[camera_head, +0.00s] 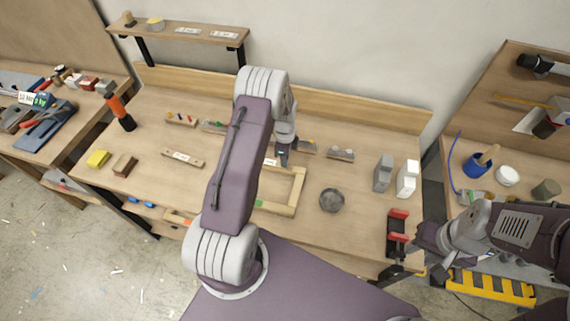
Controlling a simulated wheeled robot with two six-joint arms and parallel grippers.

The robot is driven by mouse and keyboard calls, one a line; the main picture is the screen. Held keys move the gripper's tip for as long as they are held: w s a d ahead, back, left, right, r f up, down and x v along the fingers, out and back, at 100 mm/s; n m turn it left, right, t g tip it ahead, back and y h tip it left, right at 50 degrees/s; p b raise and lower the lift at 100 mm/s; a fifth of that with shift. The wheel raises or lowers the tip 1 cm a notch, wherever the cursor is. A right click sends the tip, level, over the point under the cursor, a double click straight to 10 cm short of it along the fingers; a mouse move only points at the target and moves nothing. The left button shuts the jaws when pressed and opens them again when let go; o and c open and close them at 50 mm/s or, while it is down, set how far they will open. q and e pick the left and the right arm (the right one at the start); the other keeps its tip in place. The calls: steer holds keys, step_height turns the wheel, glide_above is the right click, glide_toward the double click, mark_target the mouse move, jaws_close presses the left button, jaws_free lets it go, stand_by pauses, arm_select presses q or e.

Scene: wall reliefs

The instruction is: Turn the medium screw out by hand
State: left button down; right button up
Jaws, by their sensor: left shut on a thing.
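My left gripper (283,158) points down over the middle of the workbench (330,235), at a small wooden block with a white label (270,161). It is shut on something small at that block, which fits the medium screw. The screw itself is hidden by the gripper or too small to make out. My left arm covers part of the block and the bench in front of it. My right gripper (430,246) is at the bench's front right corner, beside a red and black clamp, away from the block. Its fingers are not clear enough to judge.
A wooden frame (288,207) and a round grey bowl (332,200) lie in front of the block. Grey and white upright blocks (383,173) stand to the right, the red clamp (397,232) at the edge.

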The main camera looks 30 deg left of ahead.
arm_select(q)
steer(key=n, duration=0.5)
steer(key=shift+n, duration=0.5)
steer(key=shift+r, duration=0.15)
steer(key=shift+r, duration=0.15)
steer(key=shift+r+p, duration=0.15)
steer(key=shift+p, duration=0.2)
steer(key=shift+r+p, duration=1.35)
steer(key=shift+r, duration=0.5)
